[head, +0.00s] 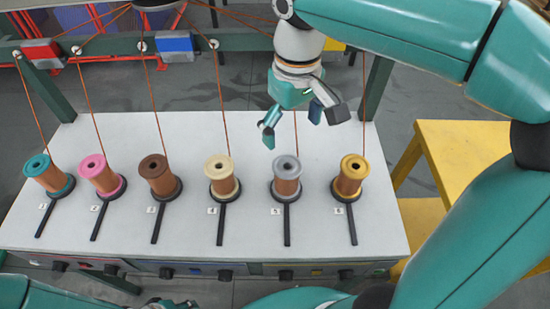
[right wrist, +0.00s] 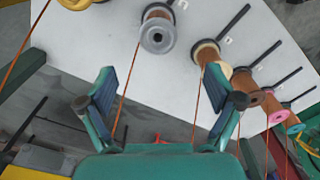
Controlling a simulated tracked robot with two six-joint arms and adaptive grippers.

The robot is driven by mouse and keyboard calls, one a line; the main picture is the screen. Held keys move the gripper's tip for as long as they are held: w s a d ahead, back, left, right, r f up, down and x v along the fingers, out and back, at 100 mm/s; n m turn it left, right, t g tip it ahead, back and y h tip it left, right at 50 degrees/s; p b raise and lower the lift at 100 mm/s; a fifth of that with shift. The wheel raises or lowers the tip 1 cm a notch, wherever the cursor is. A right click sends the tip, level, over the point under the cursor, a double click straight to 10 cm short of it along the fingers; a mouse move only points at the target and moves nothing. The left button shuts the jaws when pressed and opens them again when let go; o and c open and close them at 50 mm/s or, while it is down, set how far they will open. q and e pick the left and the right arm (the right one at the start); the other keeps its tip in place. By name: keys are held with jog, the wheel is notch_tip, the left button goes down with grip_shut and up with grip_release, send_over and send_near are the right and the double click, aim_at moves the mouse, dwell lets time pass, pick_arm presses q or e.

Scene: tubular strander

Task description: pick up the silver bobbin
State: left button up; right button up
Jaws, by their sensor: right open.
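The silver bobbin (head: 287,178), with grey flanges and copper-coloured windings, stands on its black holder at the spot marked 5 on the white table. In the right wrist view the silver bobbin (right wrist: 158,36) lies beyond the fingertips, near the top. My right gripper (head: 301,120) is open and empty, above and behind the bobbin in the head view. It also shows in the right wrist view (right wrist: 161,82), with its fingers wide apart. Part of my left gripper (head: 170,303) shows at the bottom edge, mostly cut off.
The cream bobbin (head: 222,177) and yellow bobbin (head: 350,177) flank the silver one. Brown (head: 158,176), pink (head: 100,176) and teal (head: 48,175) bobbins stand further left. Copper wires rise behind the bobbins to a green beam (head: 110,47). A yellow stand (head: 460,150) is at right.

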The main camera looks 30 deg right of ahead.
aim_at(287, 174)
jog(key=f, duration=0.3)
jog(key=f+b, duration=0.1)
jog(key=f, duration=0.6)
jog(key=shift+w+d+f+b, duration=0.1)
jog(key=shift+w+f+b, duration=0.15)
jog(key=shift+w+b, duration=0.05)
jog(key=shift+w+f, duration=0.15)
jog(key=shift+f, duration=1.45)
jog(key=shift+w+f, duration=0.1)
jog(key=shift+f, duration=1.45)
jog(key=shift+c, duration=0.3)
jog(key=shift+r, duration=0.1)
grip_shut()
